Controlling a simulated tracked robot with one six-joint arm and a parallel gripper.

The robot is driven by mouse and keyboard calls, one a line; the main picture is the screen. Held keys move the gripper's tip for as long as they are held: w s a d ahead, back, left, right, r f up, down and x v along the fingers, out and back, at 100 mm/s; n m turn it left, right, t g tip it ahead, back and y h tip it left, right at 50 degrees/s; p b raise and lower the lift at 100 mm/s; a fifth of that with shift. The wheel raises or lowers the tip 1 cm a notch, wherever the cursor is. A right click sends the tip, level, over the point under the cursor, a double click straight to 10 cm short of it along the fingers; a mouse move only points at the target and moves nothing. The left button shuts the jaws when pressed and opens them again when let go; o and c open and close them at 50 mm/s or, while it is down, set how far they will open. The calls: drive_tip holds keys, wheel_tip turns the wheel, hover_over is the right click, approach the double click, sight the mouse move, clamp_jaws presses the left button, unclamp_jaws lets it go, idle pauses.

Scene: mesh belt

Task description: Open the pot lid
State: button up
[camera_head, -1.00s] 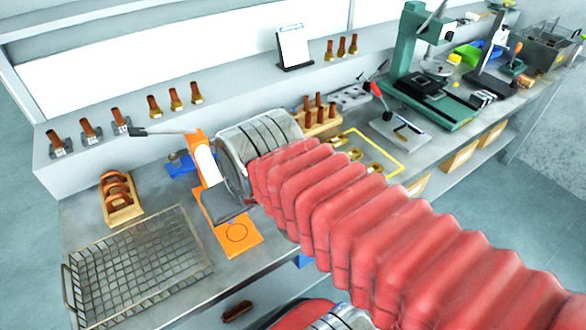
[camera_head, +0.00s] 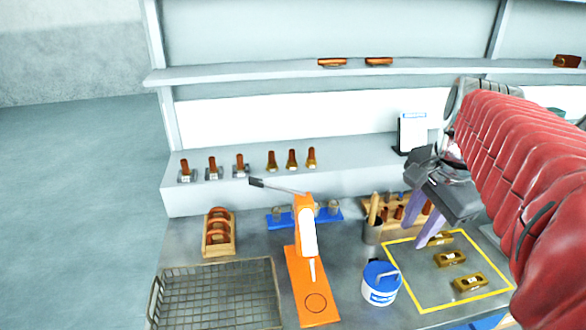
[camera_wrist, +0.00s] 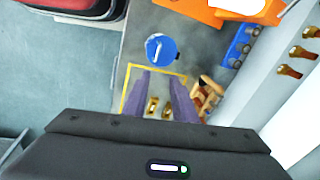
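The pot is a small white container (camera_head: 380,297) with a blue lid (camera_head: 382,274) that has a light bar handle on top. It stands on the grey bench, just left of the yellow outlined area, with the lid on it. The lid also shows in the wrist view (camera_wrist: 161,50), beyond my fingertips. My gripper (camera_head: 414,239) has two purple fingers, spread apart with nothing between them. It hangs above the bench, behind and to the right of the pot in the head view, and does not touch it. In the wrist view my gripper (camera_wrist: 162,76) points towards the lid.
An orange press (camera_head: 306,240) stands left of the pot, and a wire basket (camera_head: 215,292) lies farther left. The yellow outline (camera_head: 400,268) holds brass blocks (camera_head: 450,258). A cup with a wooden tool (camera_head: 372,232) and a wooden rack stand behind the pot.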

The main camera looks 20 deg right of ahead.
sight(391, 272)
drive_tip(key=shift+s+a+m, duration=0.3)
drive_tip(key=shift+s+m, duration=0.05)
drive_tip(key=shift+m, duration=0.55)
drive_tip(key=x, duration=1.3)
drive_tip(key=shift+s+f, duration=0.1)
drive_tip(key=shift+f, duration=0.3)
drive_tip(key=shift+c, duration=0.5)
clamp_jaws()
